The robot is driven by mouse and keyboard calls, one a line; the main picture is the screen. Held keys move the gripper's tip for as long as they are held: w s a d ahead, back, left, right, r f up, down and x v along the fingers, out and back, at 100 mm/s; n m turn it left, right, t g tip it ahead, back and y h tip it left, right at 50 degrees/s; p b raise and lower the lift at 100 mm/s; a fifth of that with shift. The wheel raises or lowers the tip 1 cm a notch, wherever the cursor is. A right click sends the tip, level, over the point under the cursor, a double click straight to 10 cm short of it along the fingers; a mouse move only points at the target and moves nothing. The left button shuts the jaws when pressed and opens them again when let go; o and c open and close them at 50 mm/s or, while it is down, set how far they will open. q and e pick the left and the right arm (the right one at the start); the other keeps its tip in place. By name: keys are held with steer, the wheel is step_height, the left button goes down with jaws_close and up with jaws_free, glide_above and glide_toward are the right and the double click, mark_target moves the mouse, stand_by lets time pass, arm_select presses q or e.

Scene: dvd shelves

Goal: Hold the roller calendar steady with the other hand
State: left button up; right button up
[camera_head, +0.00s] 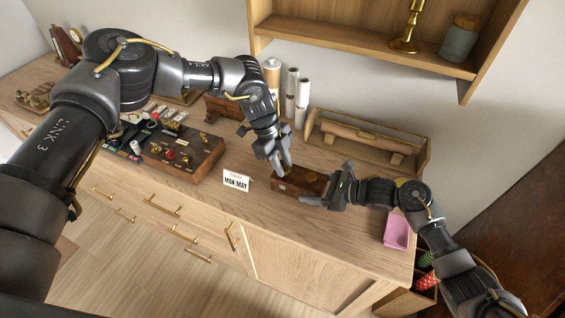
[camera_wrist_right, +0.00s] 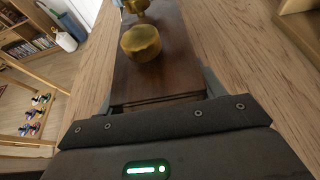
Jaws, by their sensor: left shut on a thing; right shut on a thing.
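The roller calendar (camera_head: 288,185), as I take it, is a dark brown wooden box on the sideboard top. In the right wrist view the box (camera_wrist_right: 160,75) runs away from me, with a brass knob (camera_wrist_right: 141,43) on top and more brass beyond it. My left gripper (camera_head: 284,170) reaches down from above, shut on a brass knob at the box's top; its fingers partly hide the knob. My right gripper (camera_head: 322,193) is shut on the box's right end, with a finger (camera_wrist_right: 213,83) along each side.
A white MON MAY card (camera_head: 236,181) stands left of the box. A wooden case with knobs (camera_head: 183,155) is farther left. White rolls (camera_head: 302,100) and a long wooden tray (camera_head: 375,140) stand behind. A pink item (camera_head: 397,230) lies at the right edge. A shelf (camera_head: 360,45) hangs above.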

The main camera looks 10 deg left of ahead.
arm_select(q)
steer(key=m, duration=0.2)
steer(key=m+g+y, duration=0.1)
steer(key=m, duration=0.2)
steer(key=shift+w+d, duration=0.2)
steer(key=m+y, duration=0.1)
steer(key=m, duration=0.1)
steer(key=m+g+y, duration=0.1)
steer(key=m, duration=0.2)
steer(key=shift+d+m, duration=0.2)
steer(key=shift+m, duration=0.1)
steer(key=shift+y, duration=0.3)
steer(key=o, duration=1)
step_height(320, 180, up, 10)
